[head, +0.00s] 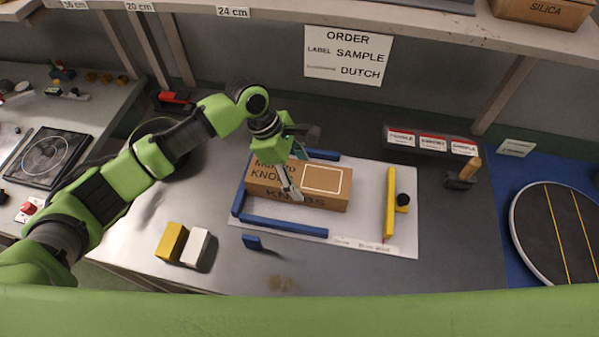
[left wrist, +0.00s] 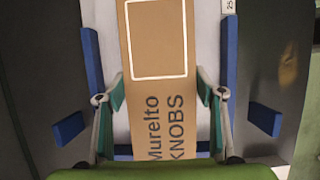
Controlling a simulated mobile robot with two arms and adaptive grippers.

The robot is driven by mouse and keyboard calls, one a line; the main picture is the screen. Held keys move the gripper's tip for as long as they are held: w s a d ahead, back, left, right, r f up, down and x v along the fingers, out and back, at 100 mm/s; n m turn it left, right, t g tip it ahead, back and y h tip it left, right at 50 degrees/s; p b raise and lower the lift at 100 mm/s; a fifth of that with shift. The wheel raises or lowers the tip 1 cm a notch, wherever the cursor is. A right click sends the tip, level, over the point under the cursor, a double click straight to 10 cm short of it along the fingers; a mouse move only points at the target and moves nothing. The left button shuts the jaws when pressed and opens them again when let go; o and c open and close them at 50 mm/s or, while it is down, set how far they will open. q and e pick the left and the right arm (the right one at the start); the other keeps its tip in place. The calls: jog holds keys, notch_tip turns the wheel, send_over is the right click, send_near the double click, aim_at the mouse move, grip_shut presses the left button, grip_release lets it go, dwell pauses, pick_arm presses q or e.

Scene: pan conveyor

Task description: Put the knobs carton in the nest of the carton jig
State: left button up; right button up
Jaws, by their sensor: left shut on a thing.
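The brown knobs carton (head: 322,205) is over the white plate of the carton jig (head: 370,212), between its long blue rails (head: 283,226) and close to the short blue rail at its left. In the left wrist view the carton (left wrist: 157,95) lies lengthwise with a gap to the blue rail on either side. I cannot tell whether its underside touches the plate. My left gripper (head: 299,165) is shut across the carton near its left end. A finger presses each side in the left wrist view (left wrist: 160,92). My right gripper is not in view.
Yellow (head: 172,242) and white (head: 196,248) blocks stand front left. Red-and-white label boxes (head: 432,141) lie behind right. A round turntable (head: 560,235) is far right.

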pick_arm(q)
jog(key=o, duration=1.3)
jog(key=b+v, duration=0.1)
jog(key=v, duration=1.1)
jog(key=shift+b, duration=0.3)
jog(key=shift+d, duration=0.1)
